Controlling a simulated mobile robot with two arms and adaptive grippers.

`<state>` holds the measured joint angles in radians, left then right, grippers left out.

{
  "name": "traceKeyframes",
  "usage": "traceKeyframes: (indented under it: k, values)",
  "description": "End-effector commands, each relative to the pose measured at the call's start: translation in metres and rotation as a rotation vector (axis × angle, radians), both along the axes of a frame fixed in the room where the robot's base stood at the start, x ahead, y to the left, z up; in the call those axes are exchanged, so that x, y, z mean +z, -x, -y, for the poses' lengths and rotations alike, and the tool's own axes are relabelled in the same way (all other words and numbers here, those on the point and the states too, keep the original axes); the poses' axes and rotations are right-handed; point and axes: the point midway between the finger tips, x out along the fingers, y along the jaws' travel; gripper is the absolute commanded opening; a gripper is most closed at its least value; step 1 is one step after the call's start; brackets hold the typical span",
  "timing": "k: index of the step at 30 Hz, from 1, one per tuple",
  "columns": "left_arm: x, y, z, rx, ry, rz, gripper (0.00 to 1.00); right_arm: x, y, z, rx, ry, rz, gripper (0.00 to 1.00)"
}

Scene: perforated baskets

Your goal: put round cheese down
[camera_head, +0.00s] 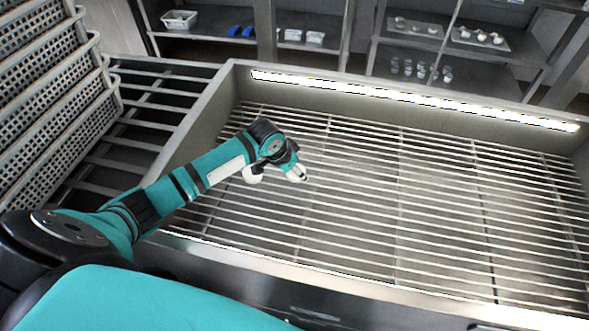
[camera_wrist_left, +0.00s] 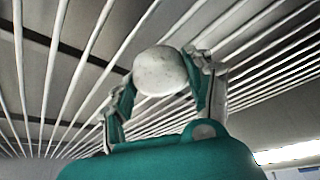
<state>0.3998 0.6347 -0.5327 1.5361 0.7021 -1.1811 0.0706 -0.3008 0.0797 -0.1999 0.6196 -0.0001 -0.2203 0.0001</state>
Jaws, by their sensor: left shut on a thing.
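The round cheese (camera_wrist_left: 160,71) is a pale, speckled ball between the fingers of my left gripper (camera_head: 292,166) in the left wrist view. The gripper is shut on it. In the head view, the gripper is over the left part of a large metal-barred grate (camera_head: 400,200), and a small white part of the cheese (camera_head: 297,174) shows at the fingertips. I cannot tell whether the cheese touches the bars. Another white rounded shape shows beside my wrist; I cannot tell what it is. My right gripper is out of view.
A raised metal rim (camera_head: 215,92) with a bright light strip (camera_head: 410,98) borders the grate. Perforated baskets (camera_head: 45,100) are stacked at the left. Shelves with trays (camera_head: 412,28) and small containers stand behind. The grate's middle and right are clear.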

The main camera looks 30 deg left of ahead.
Motion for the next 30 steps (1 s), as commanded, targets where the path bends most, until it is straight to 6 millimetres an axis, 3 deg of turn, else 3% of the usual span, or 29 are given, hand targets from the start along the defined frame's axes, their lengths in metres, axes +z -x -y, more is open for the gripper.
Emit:
traceKeyframes:
  k: [1, 2, 6, 17, 20, 30]
  values:
    - [-0.002, 0.000, 0.000, 0.000, 0.001, -0.001, 0.15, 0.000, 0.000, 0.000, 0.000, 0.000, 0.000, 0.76]
    - [-0.002, 0.000, 0.000, 0.000, 0.000, -0.001, 0.58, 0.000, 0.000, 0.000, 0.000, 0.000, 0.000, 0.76]
    - [-0.002, 0.000, 0.000, 0.000, 0.000, -0.001, 0.76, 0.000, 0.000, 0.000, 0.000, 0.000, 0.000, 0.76]
    - [0.003, 0.000, 0.000, -0.001, 0.000, 0.000, 0.77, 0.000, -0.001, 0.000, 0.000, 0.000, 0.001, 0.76]
    - [0.014, 0.005, -0.002, -0.002, -0.001, 0.000, 0.77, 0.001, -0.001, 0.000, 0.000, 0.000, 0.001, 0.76]
    - [0.079, 0.033, -0.012, -0.001, -0.002, 0.001, 0.77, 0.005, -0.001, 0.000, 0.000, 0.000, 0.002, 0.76]
